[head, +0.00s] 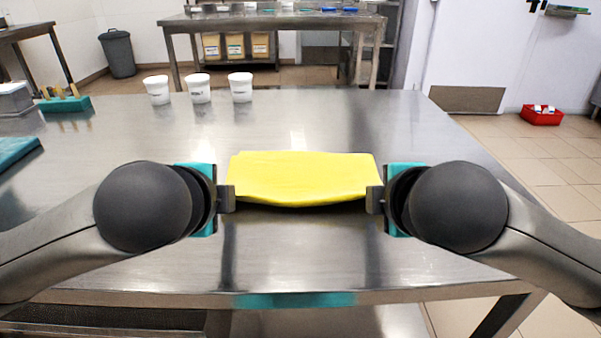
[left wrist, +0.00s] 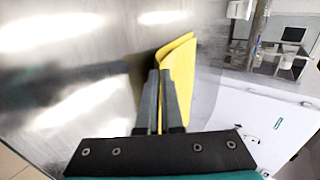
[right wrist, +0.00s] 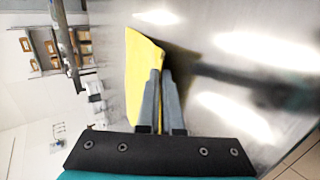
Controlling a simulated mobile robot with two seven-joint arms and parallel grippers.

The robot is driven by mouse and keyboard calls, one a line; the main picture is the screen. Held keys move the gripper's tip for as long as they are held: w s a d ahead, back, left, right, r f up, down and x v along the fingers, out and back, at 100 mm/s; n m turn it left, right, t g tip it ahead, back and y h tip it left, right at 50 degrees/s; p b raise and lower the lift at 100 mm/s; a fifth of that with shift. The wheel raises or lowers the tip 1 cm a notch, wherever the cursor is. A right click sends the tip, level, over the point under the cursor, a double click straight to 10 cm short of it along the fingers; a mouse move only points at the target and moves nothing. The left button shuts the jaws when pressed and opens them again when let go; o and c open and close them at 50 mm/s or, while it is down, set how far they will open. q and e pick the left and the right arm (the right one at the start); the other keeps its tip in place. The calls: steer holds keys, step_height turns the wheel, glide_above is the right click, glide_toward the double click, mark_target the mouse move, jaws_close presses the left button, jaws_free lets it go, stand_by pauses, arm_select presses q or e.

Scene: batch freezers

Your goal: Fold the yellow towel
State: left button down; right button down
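The yellow towel (head: 302,178) is held between my two grippers above the steel table, its front edge sagging a little in the middle. It looks like a flat, layered strip, with its far part reaching back toward the table's middle. My left gripper (head: 229,197) is shut on its left front corner; the left wrist view shows the towel (left wrist: 180,75) between the closed fingers (left wrist: 160,100). My right gripper (head: 376,199) is shut on its right front corner; the right wrist view shows the towel (right wrist: 140,70) at the fingers (right wrist: 160,100). Whether the towel's far edge touches the table cannot be told.
The steel table (head: 330,115) is clear around the towel. Three white tubs (head: 198,89) stand at the back left. A teal holder (head: 65,103) and a teal item (head: 14,152) are at far left. A red bin (head: 541,116) sits on the floor at right.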

arm_select(q)
steer(key=shift+s+f, duration=0.2)
steer(key=shift+s, duration=0.05)
arm_select(e)
steer(key=shift+s+f, duration=0.25)
arm_select(q)
steer(key=c, duration=0.7)
jaws_free()
arm_select(e)
steer(key=c, duration=0.7)
jaws_free()
arm_select(q)
steer(key=shift+s+r, duration=0.3)
steer(key=shift+r, duration=1.2)
steer(key=shift+s+r, duration=0.35)
steer(key=shift+r, duration=1.15)
steer(key=shift+s+r, duration=0.3)
steer(key=shift+r, duration=1.2)
arm_select(e)
steer(key=shift+s+r, duration=0.3)
steer(key=shift+r, duration=1.2)
steer(key=shift+s+r, duration=0.35)
steer(key=shift+r, duration=1.2)
steer(key=shift+s+r, duration=0.3)
steer(key=shift+r, duration=1.2)
